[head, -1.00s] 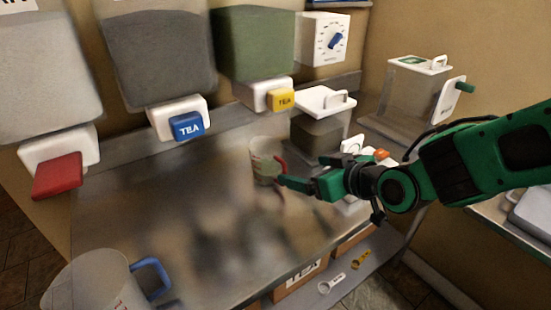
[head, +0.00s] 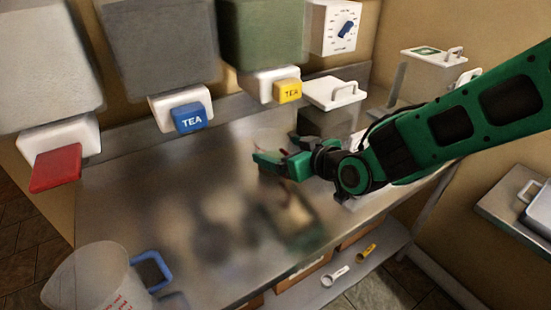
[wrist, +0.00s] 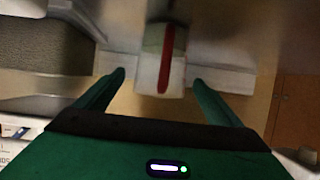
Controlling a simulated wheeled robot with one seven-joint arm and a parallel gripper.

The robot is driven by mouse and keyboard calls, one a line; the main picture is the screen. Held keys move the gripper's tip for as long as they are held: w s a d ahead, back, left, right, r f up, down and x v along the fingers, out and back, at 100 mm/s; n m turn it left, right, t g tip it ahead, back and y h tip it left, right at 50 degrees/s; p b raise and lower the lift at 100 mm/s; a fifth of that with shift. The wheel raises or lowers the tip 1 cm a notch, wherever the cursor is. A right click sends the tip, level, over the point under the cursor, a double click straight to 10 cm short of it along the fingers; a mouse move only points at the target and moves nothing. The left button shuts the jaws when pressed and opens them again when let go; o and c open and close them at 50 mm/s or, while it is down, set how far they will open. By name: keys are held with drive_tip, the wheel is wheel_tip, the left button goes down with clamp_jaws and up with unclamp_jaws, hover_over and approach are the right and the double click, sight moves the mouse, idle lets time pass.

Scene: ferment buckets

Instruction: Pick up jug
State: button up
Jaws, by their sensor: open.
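A small clear jug with a red handle (wrist: 164,62) shows in the wrist view, its handle facing me between the fingers. My gripper (wrist: 158,78) is open, with one finger on each side of the jug and a gap to it on both sides. In the head view my gripper (head: 268,160) is over the steel counter and hides most of this jug. A larger clear jug with a blue handle (head: 90,280) stands at the lower left of the head view, well away from my gripper.
Dispensers with red (head: 56,170), blue (head: 190,118) and yellow (head: 287,91) taps overhang the back of the steel counter (head: 150,205). A white-lidded container (head: 333,93) stands behind my arm. The counter's middle is clear. Scoops (head: 335,276) lie on the lower shelf.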

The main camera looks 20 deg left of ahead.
sight(273, 143)
drive_tip(key=shift+x, duration=1.85)
drive_tip(key=c, duration=1.3)
drive_tip(key=shift+r, duration=0.1)
